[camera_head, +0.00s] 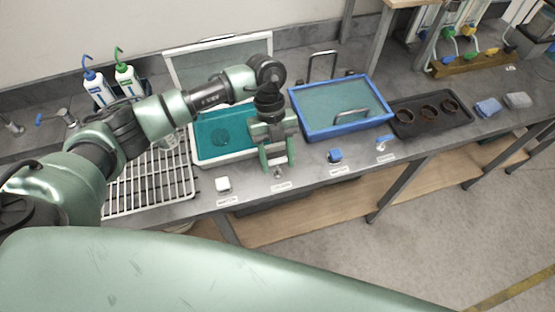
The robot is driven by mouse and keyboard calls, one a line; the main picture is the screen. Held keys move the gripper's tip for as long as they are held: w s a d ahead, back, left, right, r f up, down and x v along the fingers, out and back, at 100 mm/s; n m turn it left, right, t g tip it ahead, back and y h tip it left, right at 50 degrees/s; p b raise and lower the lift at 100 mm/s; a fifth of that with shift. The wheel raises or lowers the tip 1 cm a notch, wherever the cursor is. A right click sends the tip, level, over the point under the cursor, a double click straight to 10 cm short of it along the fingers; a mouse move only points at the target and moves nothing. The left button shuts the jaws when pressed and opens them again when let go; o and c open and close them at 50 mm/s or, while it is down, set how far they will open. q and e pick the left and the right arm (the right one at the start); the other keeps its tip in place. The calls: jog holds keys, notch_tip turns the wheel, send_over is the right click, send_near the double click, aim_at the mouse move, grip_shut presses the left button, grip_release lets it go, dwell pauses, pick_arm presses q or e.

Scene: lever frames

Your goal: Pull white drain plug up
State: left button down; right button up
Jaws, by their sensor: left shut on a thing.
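My left gripper (277,168) points down at the counter's front edge, in front of the white tub with teal liquid (203,155). It is shut on the white drain plug (278,173), a small pale piece mostly hidden between the fingers. A label lies in front of it, too small to read. A white knob (222,184) stands on the counter to the left, apart from the gripper. My right gripper is not in view.
A blue-rimmed tub (293,113) stands to the right, with a blue knob (335,155) and a blue lever (381,143) in front. A white wire rack (150,188) lies left. A black tray (455,120) with brown rings is farther right.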

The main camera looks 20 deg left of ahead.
pick_arm(q)
jog(key=c, duration=0.6)
grip_release()
jog(key=shift+w+a+r, duration=0.1)
jog(key=shift+w+r, duration=0.1)
jog(key=shift+r, duration=0.2)
jog(key=b+v, duration=0.2)
jog(key=v, duration=0.5)
jog(key=shift+b, duration=0.3)
jog(key=shift+s, duration=0.15)
